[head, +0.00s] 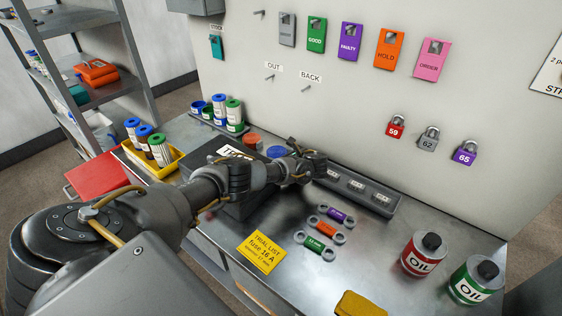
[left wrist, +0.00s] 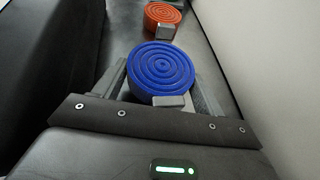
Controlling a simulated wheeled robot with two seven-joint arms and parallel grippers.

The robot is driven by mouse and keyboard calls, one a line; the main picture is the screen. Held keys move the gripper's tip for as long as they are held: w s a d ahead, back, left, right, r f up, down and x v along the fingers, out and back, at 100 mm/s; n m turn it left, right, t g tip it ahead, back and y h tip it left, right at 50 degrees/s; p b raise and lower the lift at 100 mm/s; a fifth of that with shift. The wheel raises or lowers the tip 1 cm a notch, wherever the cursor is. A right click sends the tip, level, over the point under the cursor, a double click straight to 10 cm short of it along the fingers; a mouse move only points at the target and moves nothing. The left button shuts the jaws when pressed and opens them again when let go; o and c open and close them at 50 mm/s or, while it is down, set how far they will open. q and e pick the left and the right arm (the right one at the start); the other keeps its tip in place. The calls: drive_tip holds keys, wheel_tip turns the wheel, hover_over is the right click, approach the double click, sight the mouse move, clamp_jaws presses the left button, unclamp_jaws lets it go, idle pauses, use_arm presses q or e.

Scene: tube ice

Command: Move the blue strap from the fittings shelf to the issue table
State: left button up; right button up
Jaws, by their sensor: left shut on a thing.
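The blue strap (head: 277,152) is a round coil with a small grey buckle, on the bench between a black box and the wall. In the left wrist view the blue strap (left wrist: 160,70) sits between the fingers of my left gripper (left wrist: 162,92). In the head view my left gripper (head: 287,158) reaches the coil from the right, and the hand hides part of it. The gripper is shut on the coil. I cannot tell whether the coil is lifted. My right gripper is not in view. I cannot identify the issue table.
An orange strap (left wrist: 162,17) lies just beyond the blue one. The black box (head: 243,208) stands close on one side, the wall (left wrist: 275,70) on the other. A grey rack (head: 350,188), small fittings and oil cans (head: 420,258) occupy the bench to the right.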

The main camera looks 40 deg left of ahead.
use_arm(q)
drive_tip(key=shift+w+f, duration=0.1)
drive_tip(key=shift+f, duration=1.1)
drive_tip(key=o, duration=0.7)
drive_tip(key=shift+f, duration=0.15)
drive_tip(key=shift+o, duration=0.2)
drive_tip(key=shift+d+r, duration=0.15)
drive_tip(key=shift+r, duration=0.1)
drive_tip(key=b+v, duration=0.1)
drive_tip(key=v, duration=0.9)
drive_tip(key=shift+d, duration=0.25)
drive_tip(key=shift+d+r, duration=0.35)
drive_tip(key=shift+d, duration=0.25)
